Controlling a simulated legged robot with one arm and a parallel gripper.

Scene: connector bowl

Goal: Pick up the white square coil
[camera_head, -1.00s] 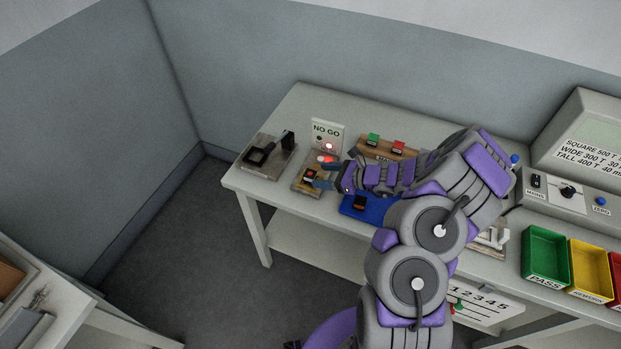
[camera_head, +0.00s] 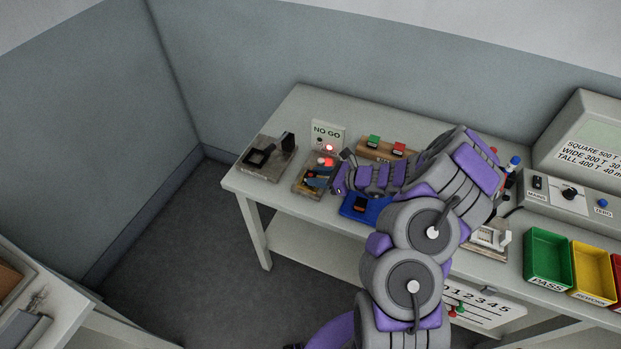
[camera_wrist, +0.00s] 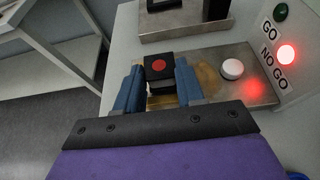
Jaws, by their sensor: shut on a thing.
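In the wrist view, my gripper (camera_wrist: 158,88) has its two blue fingers on either side of a small black block with a round red mark (camera_wrist: 158,68), and is shut on it. The block is over a metal-topped gauge fixture (camera_wrist: 208,66). In the head view, my gripper (camera_head: 318,174) is at this fixture, and the fingers hide most of the block. I cannot clearly make out a white square coil.
The NO GO lamp (camera_wrist: 286,53) glows red on its panel; a white round button (camera_wrist: 232,69) is right of the block. A black fixture (camera_head: 266,155) stands left. A blue tray (camera_head: 350,212) holds a dark piece. Green (camera_head: 547,258) and yellow bins stand right.

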